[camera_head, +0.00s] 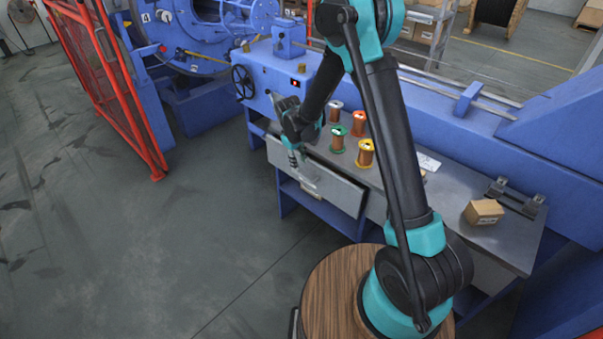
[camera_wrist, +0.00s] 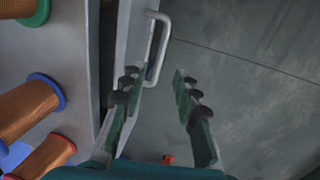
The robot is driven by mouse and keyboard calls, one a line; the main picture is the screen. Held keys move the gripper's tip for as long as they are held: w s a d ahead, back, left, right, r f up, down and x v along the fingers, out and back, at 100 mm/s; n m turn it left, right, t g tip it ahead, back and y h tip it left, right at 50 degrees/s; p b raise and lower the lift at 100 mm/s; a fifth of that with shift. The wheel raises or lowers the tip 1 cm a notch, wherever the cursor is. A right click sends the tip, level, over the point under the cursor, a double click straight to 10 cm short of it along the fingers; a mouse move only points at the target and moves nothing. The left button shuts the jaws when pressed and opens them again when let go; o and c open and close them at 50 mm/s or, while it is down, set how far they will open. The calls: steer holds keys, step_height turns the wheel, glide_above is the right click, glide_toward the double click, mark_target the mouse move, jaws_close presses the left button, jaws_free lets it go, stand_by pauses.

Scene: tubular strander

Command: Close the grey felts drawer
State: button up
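The grey drawer (camera_head: 338,191) is in the front of the workbench, with its front standing out from the bench. In the wrist view, a dark gap shows between the drawer front (camera_wrist: 134,38) and the bench edge. Its pale bar handle (camera_wrist: 160,45) is on the front's outer face. My gripper (camera_wrist: 155,78) is open and empty, and the handle's near end shows between its fingertips in the picture. In the head view, my gripper (camera_head: 294,160) is over the left part of the drawer front. I cannot tell whether a finger touches it. The felts label is not legible.
Several copper-coloured spools, such as one with yellow flanges (camera_head: 365,153), stand on the grey bench top (camera_head: 455,185) behind the drawer. A cardboard box (camera_head: 484,211) sits at its right. A red mesh fence (camera_head: 105,75) stands left. The floor before the drawer is clear.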

mark_target(302, 176)
steer(key=shift+w+d+f, duration=0.15)
steer(key=shift+f, duration=1)
steer(key=shift+w+d+f, duration=0.1)
steer(key=shift+w+f, duration=0.1)
steer(key=shift+f, duration=1)
steer(key=shift+w+d+f, duration=0.15)
steer(key=shift+f, duration=1)
steer(key=shift+c, duration=0.6)
jaws_close()
